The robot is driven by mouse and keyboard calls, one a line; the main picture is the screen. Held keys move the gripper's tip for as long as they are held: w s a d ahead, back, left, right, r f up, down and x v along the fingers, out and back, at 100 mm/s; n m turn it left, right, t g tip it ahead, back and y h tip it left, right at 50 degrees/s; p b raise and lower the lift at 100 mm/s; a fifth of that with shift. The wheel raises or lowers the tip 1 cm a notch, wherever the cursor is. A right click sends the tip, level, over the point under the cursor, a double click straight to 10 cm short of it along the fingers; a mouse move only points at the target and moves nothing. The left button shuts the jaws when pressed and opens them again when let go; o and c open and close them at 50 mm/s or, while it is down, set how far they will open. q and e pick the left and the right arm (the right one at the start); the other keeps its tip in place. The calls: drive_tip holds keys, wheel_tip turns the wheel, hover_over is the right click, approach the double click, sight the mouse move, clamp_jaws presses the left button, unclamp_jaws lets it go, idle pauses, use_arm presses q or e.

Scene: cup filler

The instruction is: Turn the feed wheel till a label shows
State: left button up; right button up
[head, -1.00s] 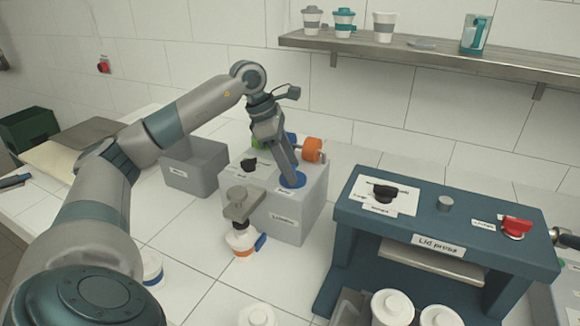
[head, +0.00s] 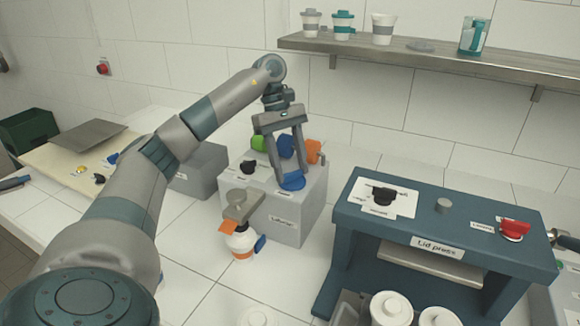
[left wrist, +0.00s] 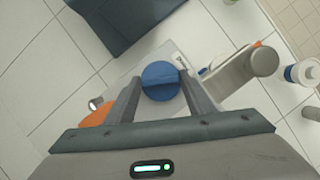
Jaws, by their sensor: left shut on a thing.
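The labeler (head: 290,222) is a grey box in the middle of the head view. The blue feed wheel (head: 292,181) lies on its top. My left gripper (head: 290,180) reaches down from above and is shut on the wheel, one finger on each side. The left wrist view shows the wheel (left wrist: 160,80) between the fingers. A small orange label (head: 228,227) sticks out at the labeler's grey metal head (head: 240,206). A white cup (head: 243,241) with an orange band stands below that head. My right gripper is not in view.
Green (head: 258,142), blue and orange (head: 313,151) rolls sit at the labeler's back, and a black knob (head: 247,166) is on its top. The blue lid press (head: 440,225) stands to the right. A grey bin (head: 200,170) stands left, partly behind my arm.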

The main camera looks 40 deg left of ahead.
use_arm(q)
drive_tip(key=shift+m, duration=0.6)
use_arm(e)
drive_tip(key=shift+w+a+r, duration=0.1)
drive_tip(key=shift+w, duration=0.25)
use_arm(q)
drive_tip(key=shift+g, duration=0.3)
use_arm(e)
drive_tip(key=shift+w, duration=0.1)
use_arm(q)
drive_tip(key=o, duration=1)
drive_tip(key=shift+o, duration=0.3)
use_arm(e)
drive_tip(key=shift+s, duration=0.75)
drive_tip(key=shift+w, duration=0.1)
